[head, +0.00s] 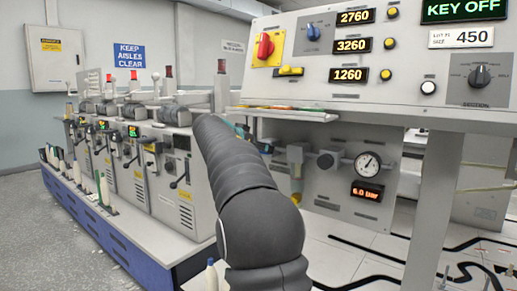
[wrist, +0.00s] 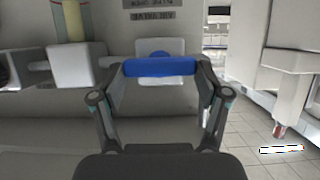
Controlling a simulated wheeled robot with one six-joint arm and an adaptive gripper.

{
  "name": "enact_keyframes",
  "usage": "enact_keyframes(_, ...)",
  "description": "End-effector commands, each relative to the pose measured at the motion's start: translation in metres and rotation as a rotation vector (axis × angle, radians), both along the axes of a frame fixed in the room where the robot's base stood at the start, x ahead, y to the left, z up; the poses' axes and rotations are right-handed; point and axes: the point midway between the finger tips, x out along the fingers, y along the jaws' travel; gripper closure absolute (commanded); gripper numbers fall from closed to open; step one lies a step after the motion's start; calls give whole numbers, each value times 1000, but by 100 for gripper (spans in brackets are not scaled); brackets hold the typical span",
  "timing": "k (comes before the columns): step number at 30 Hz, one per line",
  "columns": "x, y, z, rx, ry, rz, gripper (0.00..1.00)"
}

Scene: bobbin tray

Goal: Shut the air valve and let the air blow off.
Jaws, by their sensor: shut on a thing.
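In the wrist view my gripper (wrist: 160,75) is shut on the blue valve handle (wrist: 160,66), one finger at each end of it. The handle lies level across the picture, in front of a pale square valve body (wrist: 147,46) with a blue hub behind it. In the head view my dark arm hides the valve and most of my gripper. The round pressure gauge (head: 368,165) is on the panel to the right of my arm. The lit display (head: 367,192) below it reads 6.0 bar.
A filter unit (head: 296,165) and a dark knob (head: 326,161) sit between my arm and the gauge. The control console (head: 330,95) overhangs the air panel, with a leg (head: 432,200) at the right. A winding machine (head: 140,165) stands at the left. Black hoses lie on the floor.

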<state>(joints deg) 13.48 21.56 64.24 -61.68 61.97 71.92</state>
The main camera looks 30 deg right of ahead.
Motion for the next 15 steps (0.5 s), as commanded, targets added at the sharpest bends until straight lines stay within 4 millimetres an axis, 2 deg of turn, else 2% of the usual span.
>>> enact_keyframes(8,1,0,1,-11,31,0,60)
enact_keyframes(15,3,0,2,-55,154,-2,60)
